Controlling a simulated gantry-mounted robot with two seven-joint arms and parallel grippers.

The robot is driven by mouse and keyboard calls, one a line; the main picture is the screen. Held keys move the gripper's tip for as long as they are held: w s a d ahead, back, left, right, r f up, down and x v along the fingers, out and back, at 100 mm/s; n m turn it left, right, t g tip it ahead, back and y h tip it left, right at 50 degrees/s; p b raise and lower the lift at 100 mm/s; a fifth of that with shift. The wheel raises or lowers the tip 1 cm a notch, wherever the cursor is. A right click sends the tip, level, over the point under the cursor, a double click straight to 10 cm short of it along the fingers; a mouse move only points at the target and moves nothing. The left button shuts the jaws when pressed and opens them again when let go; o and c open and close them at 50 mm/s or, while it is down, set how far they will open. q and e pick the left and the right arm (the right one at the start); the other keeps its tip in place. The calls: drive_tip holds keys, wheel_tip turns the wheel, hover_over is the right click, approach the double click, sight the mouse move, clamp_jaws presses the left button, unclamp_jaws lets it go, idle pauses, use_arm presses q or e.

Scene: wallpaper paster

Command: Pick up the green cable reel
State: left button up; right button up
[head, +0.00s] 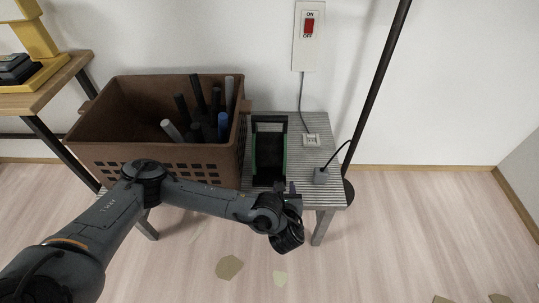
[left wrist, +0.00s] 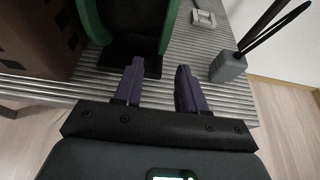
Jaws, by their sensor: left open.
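The green cable reel (head: 286,152) stands on a slatted grey table, right of the brown crate. It has green side rims and a black middle and black frame. In the left wrist view the reel (left wrist: 170,24) is at the top, cut off by the frame edge. My left gripper (left wrist: 158,80) is open and empty, its two purple fingers pointing at the reel's near black base. In the head view the gripper is at the table's front edge, mostly hidden behind my wrist. Whether a fingertip touches the base I cannot tell. My right gripper is not in view.
The brown crate (head: 110,92) with several dark, grey and blue rolls stands close on the left. A grey plug block (head: 320,176) with a black cord and a white socket (head: 311,140) are on the right. A black pole (head: 376,82) rises behind the table's right side.

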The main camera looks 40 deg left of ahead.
sight(284, 174)
use_arm(q)
drive_tip(key=shift+b+x, duration=0.35)
drive_tip(key=shift+x, duration=0.7)
drive_tip(key=shift+w+a+f+b, duration=0.3)
drive_tip(key=shift+w+b, duration=0.2)
drive_tip(key=shift+b, duration=0.15)
drive_tip(key=b+x, duration=0.2)
drive_tip(key=x, duration=0.1)
drive_tip(key=shift+d, duration=0.1)
drive_tip(key=shift+w+a, duration=0.25)
drive_tip(key=shift+w, duration=0.15)
drive_tip(key=shift+c, duration=0.6)
clamp_jaws()
